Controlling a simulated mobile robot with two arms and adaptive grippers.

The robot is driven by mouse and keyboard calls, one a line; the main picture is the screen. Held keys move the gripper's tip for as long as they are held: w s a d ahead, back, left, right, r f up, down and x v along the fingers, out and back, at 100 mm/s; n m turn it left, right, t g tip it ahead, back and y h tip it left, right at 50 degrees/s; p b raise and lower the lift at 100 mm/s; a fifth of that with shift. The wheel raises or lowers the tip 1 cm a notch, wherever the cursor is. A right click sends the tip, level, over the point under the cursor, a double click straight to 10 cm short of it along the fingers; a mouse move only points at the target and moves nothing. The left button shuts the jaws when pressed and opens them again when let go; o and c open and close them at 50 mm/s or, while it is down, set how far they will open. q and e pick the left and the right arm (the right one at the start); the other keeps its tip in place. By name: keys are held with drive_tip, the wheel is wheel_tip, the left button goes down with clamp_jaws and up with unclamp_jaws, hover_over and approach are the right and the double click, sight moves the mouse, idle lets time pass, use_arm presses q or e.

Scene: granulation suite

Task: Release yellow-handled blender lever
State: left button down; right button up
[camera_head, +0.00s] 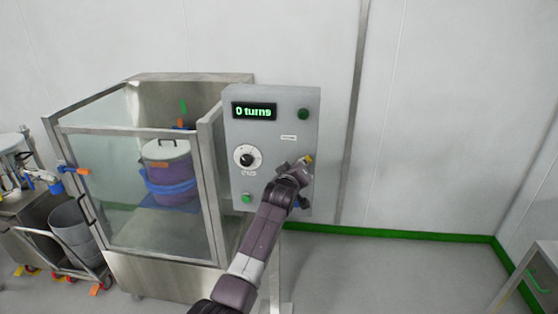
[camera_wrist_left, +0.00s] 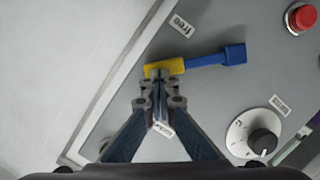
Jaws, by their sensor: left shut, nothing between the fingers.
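The lever shows in the left wrist view as a blue bar (camera_wrist_left: 208,59) with a yellow handle (camera_wrist_left: 176,66) at its left end, on a grey panel. A scrap of the yellow handle (camera_head: 309,158) also shows in the head view at the right side of the control box (camera_head: 285,150). My left gripper (camera_head: 303,166) is at the handle. In the wrist view its fingertips (camera_wrist_left: 159,76) are shut at the yellow part, overlapping it, with nothing held; I cannot tell whether they touch it. A "free" label (camera_wrist_left: 182,25) sits above the lever; another below is partly hidden by the fingers.
The box display (camera_head: 254,111) reads "0 turns". A dial (camera_head: 247,157) and green button (camera_head: 246,198) are on the box; the wrist view shows a red button (camera_wrist_left: 301,17). A glazed enclosure (camera_head: 135,200) with a lidded drum (camera_head: 167,150) stands left.

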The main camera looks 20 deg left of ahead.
use_arm(q)
drive_tip(key=shift+w+d+f+m+y+b, duration=0.2)
drive_tip(key=shift+d+f+m+y+b, duration=0.25)
drive_tip(key=shift+f+m, duration=0.35)
use_arm(e)
drive_tip(key=shift+w+a+f, duration=0.1)
drive_tip(key=shift+a+f, duration=0.2)
drive_tip(key=shift+f, duration=0.15)
use_arm(q)
drive_tip(key=shift+r, duration=0.15)
use_arm(e)
drive_tip(key=shift+d, duration=0.15)
use_arm(q)
drive_tip(key=r+p, duration=0.1)
drive_tip(key=a+r+p, duration=0.1)
drive_tip(key=r+p, duration=0.1)
drive_tip(key=shift+s+a+r, duration=0.2)
drive_tip(key=shift+a+r, duration=0.15)
drive_tip(key=shift+s+a, duration=0.3)
drive_tip(key=shift+s, duration=0.05)
drive_tip(key=b+v, duration=0.2)
drive_tip(key=v, duration=0.7)
drive_tip(key=shift+s, duration=0.3)
use_arm(e)
drive_tip(key=shift+s+a+r, duration=0.25)
drive_tip(key=shift+s+a, duration=0.15)
drive_tip(key=shift+s, duration=0.2)
